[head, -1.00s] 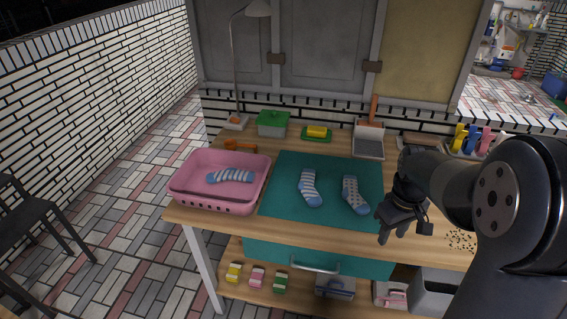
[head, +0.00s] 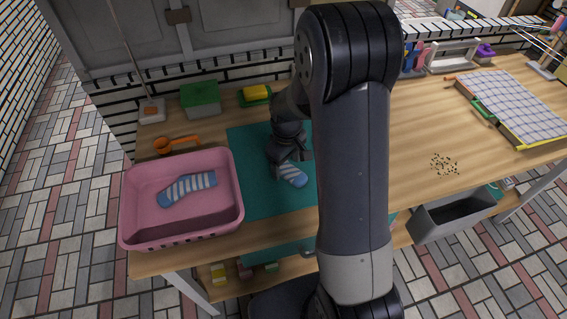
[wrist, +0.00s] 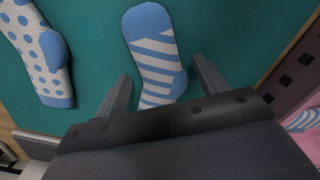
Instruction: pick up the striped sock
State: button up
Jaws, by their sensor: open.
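A blue-and-white striped sock (head: 293,174) lies on the teal mat (head: 243,190), partly hidden by my gripper in the head view. In the wrist view this sock (wrist: 152,42) extends down between my two fingers. My gripper (wrist: 161,72) is open, with one finger on each side of the sock and teal mat showing between sock and fingers. Another striped sock (head: 187,188) lies in the pink basket (head: 180,229). A dotted sock (wrist: 38,48) lies to the left in the wrist view; my arm hides it in the head view.
A green-lidded box (head: 201,99), a yellow block on a green dish (head: 256,95) and an orange scoop (head: 176,143) stand along the back. Dark crumbs (head: 445,164) lie on the wood right of my arm. A checked cloth (head: 515,105) is farther right.

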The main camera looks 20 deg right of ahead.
jog(key=shift+f, duration=0.55)
jog(key=c, duration=1.1)
